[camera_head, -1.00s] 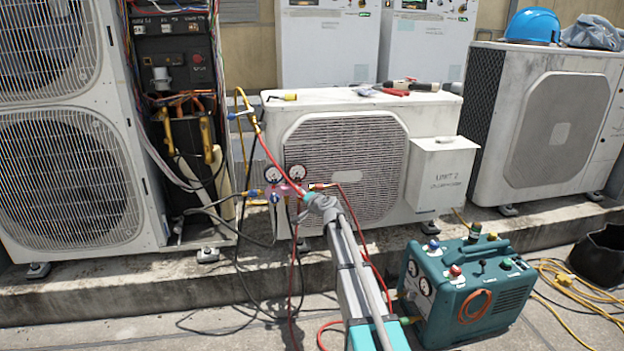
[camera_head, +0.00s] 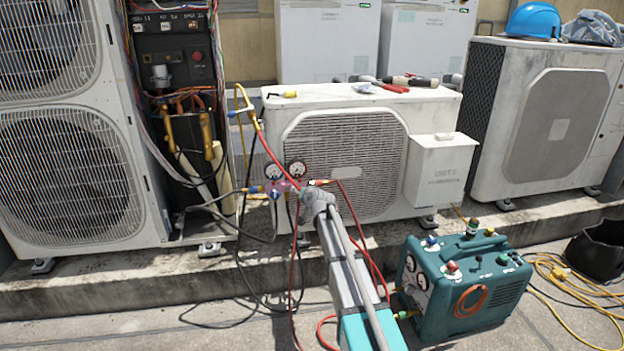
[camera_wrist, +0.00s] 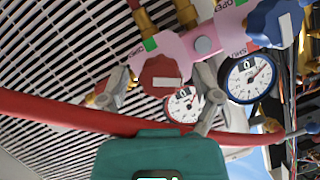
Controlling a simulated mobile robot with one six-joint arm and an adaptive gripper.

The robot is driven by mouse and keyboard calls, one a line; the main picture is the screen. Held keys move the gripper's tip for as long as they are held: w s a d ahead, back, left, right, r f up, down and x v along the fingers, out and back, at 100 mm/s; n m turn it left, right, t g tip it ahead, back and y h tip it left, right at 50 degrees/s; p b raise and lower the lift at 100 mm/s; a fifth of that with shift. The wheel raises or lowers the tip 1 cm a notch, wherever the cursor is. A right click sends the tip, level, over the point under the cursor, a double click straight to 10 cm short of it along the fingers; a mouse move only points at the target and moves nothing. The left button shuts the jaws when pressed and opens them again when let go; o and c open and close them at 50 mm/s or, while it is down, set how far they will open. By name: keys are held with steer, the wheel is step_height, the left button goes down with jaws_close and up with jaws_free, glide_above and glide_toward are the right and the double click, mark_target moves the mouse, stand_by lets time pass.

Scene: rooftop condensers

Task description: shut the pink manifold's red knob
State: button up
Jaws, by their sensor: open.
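The pink manifold (camera_wrist: 185,50) fills the upper middle of the wrist view. Its red knob (camera_wrist: 162,76) has a pale label and lies between the fingers of my open gripper (camera_wrist: 161,90); contact cannot be told. A blue knob (camera_wrist: 272,22) is at the manifold's other end. A blue-rimmed gauge (camera_wrist: 249,78) and a red-rimmed gauge (camera_wrist: 183,105) sit by it, the latter partly behind the right finger. In the head view the manifold (camera_head: 282,186) hangs before the middle condenser, and my gripper (camera_head: 311,194) is at its right end, hiding the red knob.
A red hose (camera_wrist: 50,110) crosses the wrist view close to the fingers. The middle condenser's grille (camera_head: 350,165) is right behind the manifold. A teal recovery machine (camera_head: 465,285) stands on the ground at right. Tools (camera_head: 400,83) lie on the condenser top.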

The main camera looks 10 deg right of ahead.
steer(key=shift+a+n+h, duration=0.1)
steer(key=shift+n+h, duration=0.4)
steer(key=shift+n, duration=0.3)
steer(key=s+r+g+p, duration=0.3)
steer(key=s+r+p, duration=0.6)
steer(key=s+p, duration=0.3)
steer(key=s+r+n+g+p, duration=0.1)
steer(key=s+r+g+p, duration=0.1)
steer(key=s+r+p, duration=0.7)
steer(key=s+a+p, duration=0.1)
steer(key=s+p, duration=0.2)
steer(key=p, duration=0.1)
steer(key=shift+g, duration=0.4)
steer(key=shift+s, duration=0.15)
stand_by(0.6)
steer(key=s+f+g, duration=0.2)
steer(key=s+g, duration=0.2)
steer(key=s, duration=0.6)
steer(key=s+f+g+h, duration=0.1)
steer(key=s+g, duration=0.3)
steer(key=s, duration=0.6)
steer(key=shift+s+d+f+n, duration=0.35)
steer(key=shift+d+f+n, duration=0.1)
steer(key=shift+f, duration=0.3)
steer(key=shift+c, duration=0.3)
